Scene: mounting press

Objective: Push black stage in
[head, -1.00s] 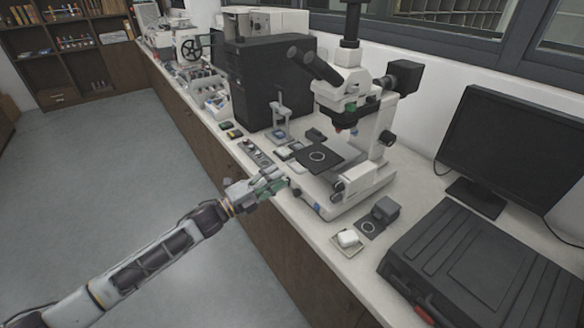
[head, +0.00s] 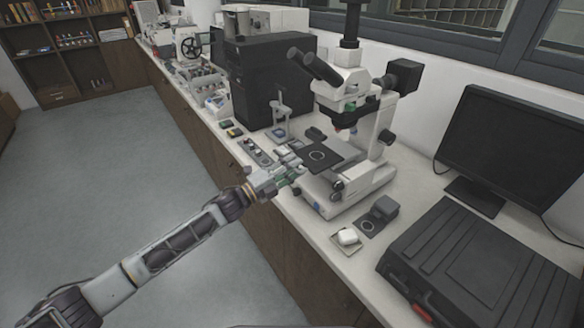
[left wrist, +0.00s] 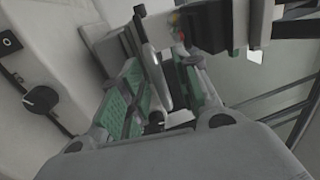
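The black stage (head: 320,155) is a flat dark plate with a pale ring on it. It sits on the white microscope (head: 350,110), under the objectives, and its front-left edge sticks out toward my arm. My left gripper (head: 293,172) is at that edge, with its green-padded fingers apart. In the left wrist view the fingers (left wrist: 162,90) stand on either side of a thin plate edge (left wrist: 153,72), which looks like the stage. There is a gap beside it; I cannot tell whether either finger touches it. My right gripper is not in view.
A black case (head: 480,265) and monitor (head: 515,145) stand right. A black box (head: 268,80) and small parts stand left.

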